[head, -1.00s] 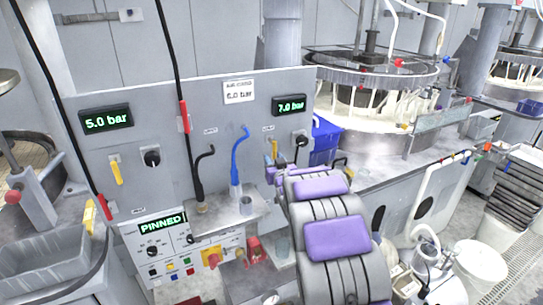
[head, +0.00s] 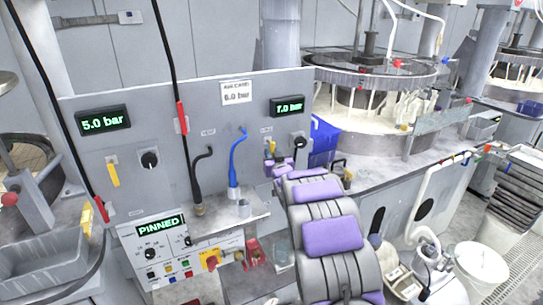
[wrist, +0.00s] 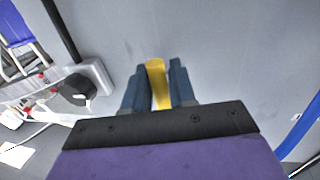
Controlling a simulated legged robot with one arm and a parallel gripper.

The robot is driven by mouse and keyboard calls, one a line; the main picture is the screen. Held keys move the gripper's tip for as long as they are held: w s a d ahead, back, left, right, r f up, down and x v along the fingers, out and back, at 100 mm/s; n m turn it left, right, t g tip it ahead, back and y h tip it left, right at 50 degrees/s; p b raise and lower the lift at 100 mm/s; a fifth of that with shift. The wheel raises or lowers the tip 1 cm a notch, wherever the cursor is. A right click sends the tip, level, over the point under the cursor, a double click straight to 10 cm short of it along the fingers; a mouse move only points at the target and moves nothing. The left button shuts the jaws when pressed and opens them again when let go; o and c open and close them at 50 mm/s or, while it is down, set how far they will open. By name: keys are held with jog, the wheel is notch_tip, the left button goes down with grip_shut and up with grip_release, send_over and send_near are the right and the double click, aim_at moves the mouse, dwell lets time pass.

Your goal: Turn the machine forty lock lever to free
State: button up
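A yellow lever (head: 271,147) is on the upright grey panel, below the right display. A label above it is too small to read. My gripper (head: 277,164) is at the panel beside this lever, partly hidden by my arm. In the wrist view, the yellow lever (wrist: 157,82) stands between the two dark fingers of my gripper (wrist: 159,80), with little or no gap either side. I cannot tell whether they press on it. A second yellow lever (head: 114,174) hangs down at the panel's left. A display (head: 161,225) reads PINNED.
Displays show 5.0 bar (head: 104,121) and 7.0 bar (head: 288,106). A blue hose (head: 236,162) and a black hose (head: 197,175) rise from a small shelf (head: 225,217) left of my arm. A black knob (head: 299,140) and a blue bin (head: 325,140) are to the right.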

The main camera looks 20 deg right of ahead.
jog(key=shift+d, duration=0.2)
jog(key=shift+c, duration=0.8)
grip_shut()
jog(key=shift+a+f, duration=0.1)
jog(key=shift+a, duration=0.05)
